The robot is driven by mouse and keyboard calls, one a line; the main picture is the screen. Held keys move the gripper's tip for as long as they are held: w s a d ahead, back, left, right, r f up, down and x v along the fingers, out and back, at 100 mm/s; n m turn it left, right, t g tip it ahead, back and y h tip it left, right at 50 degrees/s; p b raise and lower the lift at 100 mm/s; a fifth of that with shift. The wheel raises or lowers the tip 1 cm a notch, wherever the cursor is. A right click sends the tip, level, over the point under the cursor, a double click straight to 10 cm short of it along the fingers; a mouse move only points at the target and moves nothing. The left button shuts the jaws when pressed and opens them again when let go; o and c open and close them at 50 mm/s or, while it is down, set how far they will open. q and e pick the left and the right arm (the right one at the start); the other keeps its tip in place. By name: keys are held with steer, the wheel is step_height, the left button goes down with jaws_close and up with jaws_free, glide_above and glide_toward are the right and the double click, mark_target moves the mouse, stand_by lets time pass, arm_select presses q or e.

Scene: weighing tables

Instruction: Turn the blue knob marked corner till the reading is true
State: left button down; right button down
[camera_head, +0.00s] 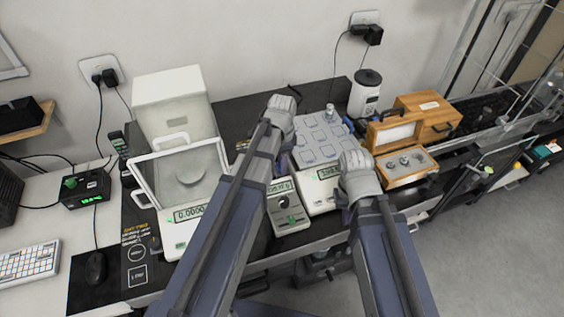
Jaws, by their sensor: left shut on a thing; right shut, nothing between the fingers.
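A balance with a grey-blue plate (318,148) marked with several raised pads stands at the middle of the table. A small metal weight (331,113) stands near the plate's back corner. The balance's green display (328,173) is lit, but its digits are partly covered and too small to read surely. My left gripper (283,103) is shut at the plate's back left edge; what it holds is hidden under the fingers. My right gripper (357,160) is shut and empty at the plate's front right. I cannot make out the blue knob or its marking.
A glass-shielded balance (190,178) stands at left, before a white box (175,107). A white canister (365,92) and an open wooden weight box (403,163) stand at right, close to my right gripper.

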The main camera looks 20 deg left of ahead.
arm_select(q)
steer(key=shift+m, duration=1.6)
steer(key=c, duration=0.7)
jaws_free()
steer(key=shift+c, duration=0.2)
steer(key=shift+r, duration=0.15)
arm_select(e)
steer(key=shift+r, duration=0.15)
arm_select(q)
step_height(320, 180, up, 8)
steer(key=p, duration=0.8)
steer(key=shift+f, duration=0.2)
arm_select(e)
step_height(320, 180, up, 8)
steer(key=shift+f, duration=0.25)
arm_select(q)
steer(key=shift+f, duration=0.1)
